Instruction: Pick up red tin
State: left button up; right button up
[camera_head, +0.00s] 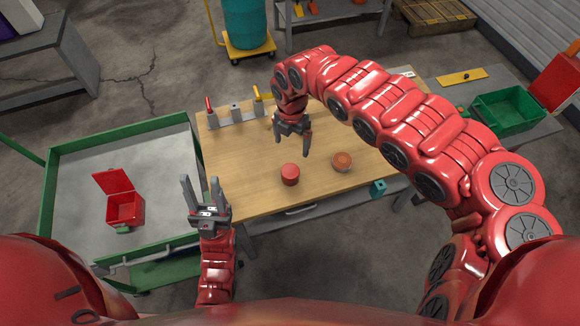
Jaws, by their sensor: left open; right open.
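A red tin (290,174) stands on the wooden table (250,158) near its front edge. A brownish-orange round tin (342,162) stands to its right, apart from it. My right gripper (293,150) is open and empty, pointing down over the table just behind the red tin and not visibly touching it. My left gripper (202,188) is open and empty at the table's left front corner, fingers pointing up in the picture, to the left of the red tin.
A green-rimmed cart (72,147) at the left holds an open red box (125,208). A rack of tools (235,112) stands along the table's back left. A green crate (508,110) is at the right, and a blue drum (247,24) stands behind. Bare tabletop lies left of the red tin.

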jog(key=b, duration=0.5)
send_near(290, 170)
jog(key=shift+s+f, duration=0.35)
jog(key=shift+s, duration=0.15)
notch_tip(290, 170, down, 3)
jog(key=shift+d+r, duration=0.1)
jog(key=shift+w+f+p, duration=0.1)
jog(key=shift+f+p, duration=0.2)
jog(key=shift+f, duration=0.9)
notch_tip(290, 170, down, 4)
jog(key=shift+w+f+p, duration=0.1)
jog(key=shift+w+p, duration=0.05)
jog(key=shift+p, duration=0.7)
jog(key=shift+f, duration=0.35)
